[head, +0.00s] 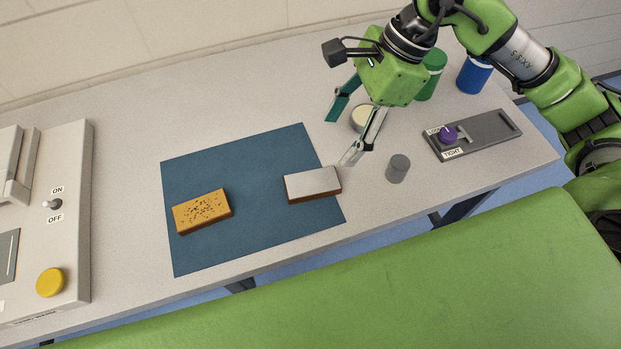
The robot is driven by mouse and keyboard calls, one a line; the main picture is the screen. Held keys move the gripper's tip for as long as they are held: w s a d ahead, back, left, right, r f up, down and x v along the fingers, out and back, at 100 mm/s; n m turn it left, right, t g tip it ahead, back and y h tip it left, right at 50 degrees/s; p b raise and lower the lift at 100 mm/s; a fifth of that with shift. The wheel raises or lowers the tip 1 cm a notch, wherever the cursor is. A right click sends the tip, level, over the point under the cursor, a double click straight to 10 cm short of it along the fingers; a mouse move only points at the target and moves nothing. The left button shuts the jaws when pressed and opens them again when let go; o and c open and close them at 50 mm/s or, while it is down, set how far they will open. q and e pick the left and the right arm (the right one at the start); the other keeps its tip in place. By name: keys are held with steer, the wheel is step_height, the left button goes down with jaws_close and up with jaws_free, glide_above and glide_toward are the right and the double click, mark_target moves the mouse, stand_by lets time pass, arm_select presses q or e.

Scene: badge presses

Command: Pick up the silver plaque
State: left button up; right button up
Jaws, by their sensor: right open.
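The silver plaque (313,183) is a flat block with a silver top and brown sides. It lies on the right part of the blue mat (245,160). My right gripper (341,141) is open and empty, above and behind the plaque's right end, with its fingers spread. One fingertip appears close to the plaque's right end; I cannot tell its exact height. A second block (202,211), yellow-orange with dark specks, lies on the left of the mat. My left gripper is not in view.
A grey cylinder (397,168) and a grey slider panel with a purple knob (448,135) stand to the right. Green (431,75) and blue (474,75) containers stand behind. A machine with a yellow button (50,282) is at the left. The mat's middle is clear.

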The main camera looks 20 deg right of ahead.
glide_above(312, 182)
steer(key=d, duration=0.3)
steer(key=f, duration=0.7)
steer(key=shift+w+a+f+p, duration=0.1)
steer(key=shift+w+a+p, duration=0.1)
steer(key=shift+a+p, duration=0.1)
steer(key=x, duration=0.2)
steer(key=p+x, duration=0.1)
steer(key=x, duration=0.1)
steer(key=shift+s, duration=0.35)
steer(key=shift+w+a+f, duration=0.1)
steer(key=shift+a+f, duration=0.05)
steer(key=shift+f, duration=0.5)
steer(key=c, duration=1.3)
